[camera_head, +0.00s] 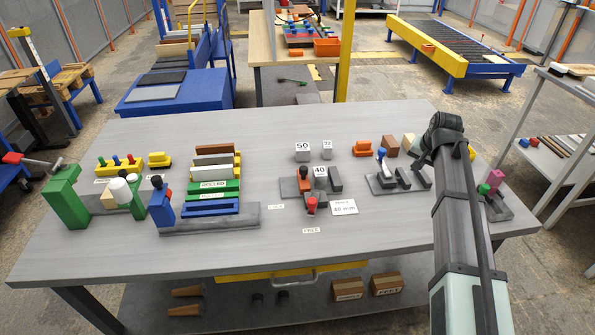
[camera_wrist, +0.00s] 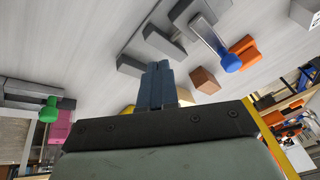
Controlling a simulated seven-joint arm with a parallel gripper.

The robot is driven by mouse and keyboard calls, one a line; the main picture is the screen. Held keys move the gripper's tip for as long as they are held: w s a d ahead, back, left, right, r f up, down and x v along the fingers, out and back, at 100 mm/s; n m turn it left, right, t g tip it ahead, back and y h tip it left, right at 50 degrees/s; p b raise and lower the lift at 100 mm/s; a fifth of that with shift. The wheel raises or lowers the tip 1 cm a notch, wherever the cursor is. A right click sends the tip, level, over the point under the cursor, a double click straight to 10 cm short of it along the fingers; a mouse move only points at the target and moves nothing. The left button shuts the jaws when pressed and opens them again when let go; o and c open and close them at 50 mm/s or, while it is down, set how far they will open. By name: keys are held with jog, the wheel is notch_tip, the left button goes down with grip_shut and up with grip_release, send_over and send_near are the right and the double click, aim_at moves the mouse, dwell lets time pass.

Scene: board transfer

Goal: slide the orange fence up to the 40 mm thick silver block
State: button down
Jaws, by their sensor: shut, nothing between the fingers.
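The orange fence (camera_head: 304,183) stands on a dark grey fixture base in the middle of the table. The silver block marked 40 (camera_head: 320,171) is just to its right; I cannot tell whether they touch. A red knob (camera_head: 311,204) stands at the fixture's front, near a "FREE" label, and a white card (camera_head: 344,207) reads 40 mm. My gripper is far to the right of the fixture; in the head view the arm hides its fingers. In the wrist view my gripper (camera_wrist: 157,68) shows its blue fingers shut and empty, apart from the fence fixture.
A fixture with a blue-knobbed lever (camera_head: 381,155) and grey blocks lies between my arm and the fence; its blue knob (camera_wrist: 231,62) shows in the wrist view. Blocks marked 50 (camera_head: 302,153) and 30 (camera_head: 327,151) stand behind. A green-and-blue fixture row (camera_head: 213,200) is left.

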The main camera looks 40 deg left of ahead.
jog(key=s+a+r+n+t+h, duration=0.1)
jog(key=s+a+n, duration=0.1)
jog(key=s+a, duration=0.6)
jog(key=s+a+n+h, duration=0.1)
jog(key=s+a+n, duration=0.2)
jog(key=s+a, duration=0.5)
jog(key=n+t, duration=0.3)
jog(key=n, duration=0.1)
send_near(306, 171)
jog(key=s+a+r, duration=0.1)
jog(key=s+a, duration=0.3)
jog(key=s, duration=0.3)
jog(key=x, duration=0.9)
jog(key=shift+w+a+f, duration=0.2)
jog(key=shift+w+a, duration=0.05)
jog(key=shift+a, duration=0.05)
jog(key=shift+w+d, duration=0.6)
jog(key=shift+w, duration=0.35)
jog(key=shift+w+d, duration=0.45)
jog(key=shift+w, duration=0.35)
jog(key=shift+w+d, duration=1.3)
